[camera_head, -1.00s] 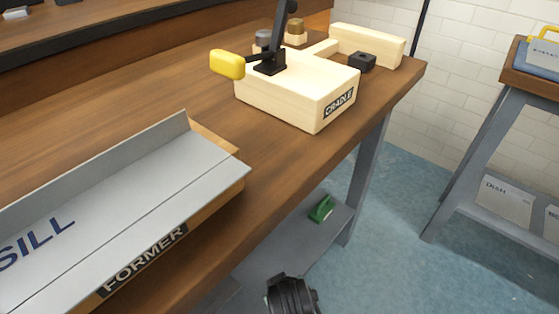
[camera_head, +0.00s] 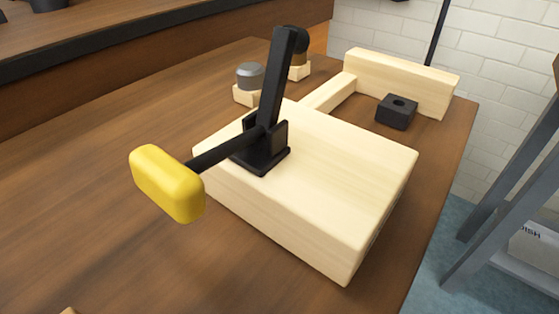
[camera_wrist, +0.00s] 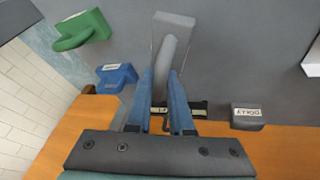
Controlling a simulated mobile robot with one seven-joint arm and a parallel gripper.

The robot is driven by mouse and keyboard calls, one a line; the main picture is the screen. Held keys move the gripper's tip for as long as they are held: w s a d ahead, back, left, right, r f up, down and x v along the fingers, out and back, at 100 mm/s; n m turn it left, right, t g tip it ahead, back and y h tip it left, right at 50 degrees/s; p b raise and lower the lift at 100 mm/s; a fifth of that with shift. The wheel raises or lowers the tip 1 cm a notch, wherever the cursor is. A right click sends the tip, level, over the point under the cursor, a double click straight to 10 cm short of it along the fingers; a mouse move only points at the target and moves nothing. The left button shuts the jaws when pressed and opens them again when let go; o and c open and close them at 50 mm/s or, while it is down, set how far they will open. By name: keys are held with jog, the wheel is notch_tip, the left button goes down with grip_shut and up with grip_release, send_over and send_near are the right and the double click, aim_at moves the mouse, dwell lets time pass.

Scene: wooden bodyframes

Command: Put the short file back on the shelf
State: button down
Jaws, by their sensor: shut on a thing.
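In the wrist view my gripper (camera_wrist: 165,74) has two blue fingers closed about a slim grey piece (camera_wrist: 168,60), which I take to be the short file. Its far end overlaps a paler grey block or holder (camera_wrist: 174,24); I cannot tell whether they touch. A grey shelf surface (camera_wrist: 235,60) lies behind. A black strip with a pale label (camera_wrist: 193,106) shows partly behind the fingers. My gripper is outside the head view.
The wrist view shows a green piece (camera_wrist: 82,31), a blue labelled block (camera_wrist: 116,77) and a grey labelled block (camera_wrist: 246,116). On the bench in the head view stand a wooden block (camera_head: 330,185) with a yellow-handled clamp (camera_head: 167,183) and a black holed block (camera_head: 397,111).

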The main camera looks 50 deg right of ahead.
notch_tip(320, 180, down, 5)
jog(key=shift+r+b, duration=0.1)
jog(key=shift+b, duration=1.1)
jog(key=shift+w+r, duration=0.1)
jog(key=shift+r, duration=0.05)
jog(key=c, duration=1.3)
grip_release()
jog(key=shift+f, duration=0.2)
jog(key=o, duration=0.5)
jog(key=p+v, duration=0.7)
jog(key=v, duration=0.5)
jog(key=shift+r, duration=0.15)
